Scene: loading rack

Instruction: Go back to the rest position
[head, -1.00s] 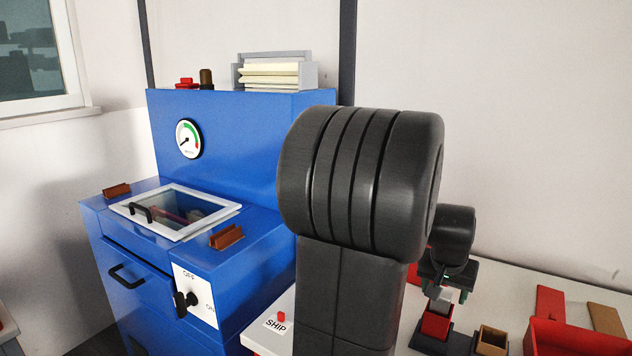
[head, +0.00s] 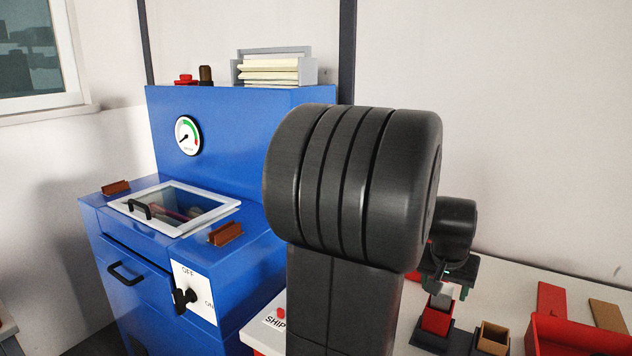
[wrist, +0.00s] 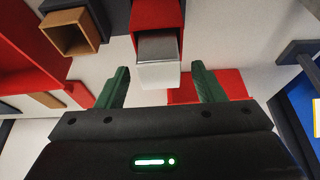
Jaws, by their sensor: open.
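My gripper (wrist: 160,84) is open, its two green fingers apart with nothing held between them. In the wrist view a grey and white block (wrist: 158,60) sits partly in a red square holder (wrist: 156,14), just beyond the fingertips. In the head view my gripper (head: 440,284) is small and partly hidden behind my own dark arm, above the block and red holder (head: 436,318) on the table.
A blue machine (head: 240,130) with a gauge, glass lid and OFF/ON switch stands left. An open brown box (head: 493,336) is beside the red holder. A red tray (head: 580,335) lies to the right. A SHIP label (head: 275,321) marks the near table.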

